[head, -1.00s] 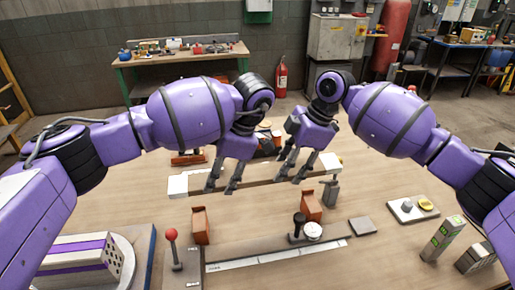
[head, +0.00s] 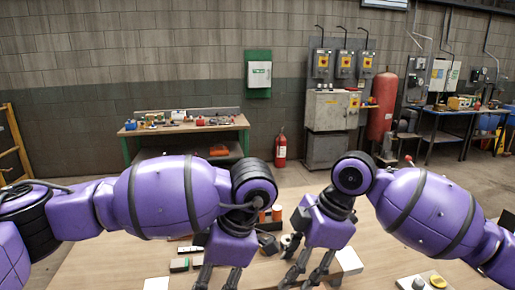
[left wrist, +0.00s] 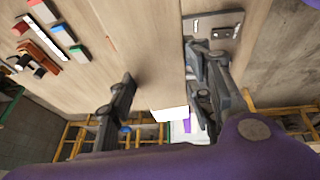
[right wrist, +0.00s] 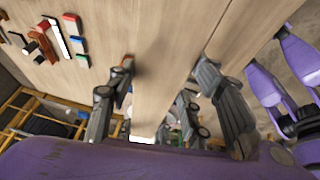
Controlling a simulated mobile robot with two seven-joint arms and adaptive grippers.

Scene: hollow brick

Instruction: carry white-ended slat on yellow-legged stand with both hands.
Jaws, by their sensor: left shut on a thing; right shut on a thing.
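The wooden slat runs crosswise below my grippers in the head view, its left white end (head: 157,284) at the bottom edge and its right white end (head: 348,260) beside my right gripper. My left gripper (head: 220,282) and my right gripper (head: 304,276) are shut on the slat at two places between the ends. In the left wrist view the slat passes between the fingers (left wrist: 160,100), with a white end (left wrist: 170,114) beyond. The right wrist view also shows a white end (right wrist: 143,138). Yellow bars (left wrist: 80,135) show below; I cannot tell whether they are the stand.
The wooden table (head: 95,265) lies under the arms. Small coloured blocks (head: 180,265) and dark parts lie behind the slat. A grey plate with a yellow knob (head: 437,281) is at right. A green-legged bench (head: 185,128) and a fire extinguisher (head: 280,147) stand behind.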

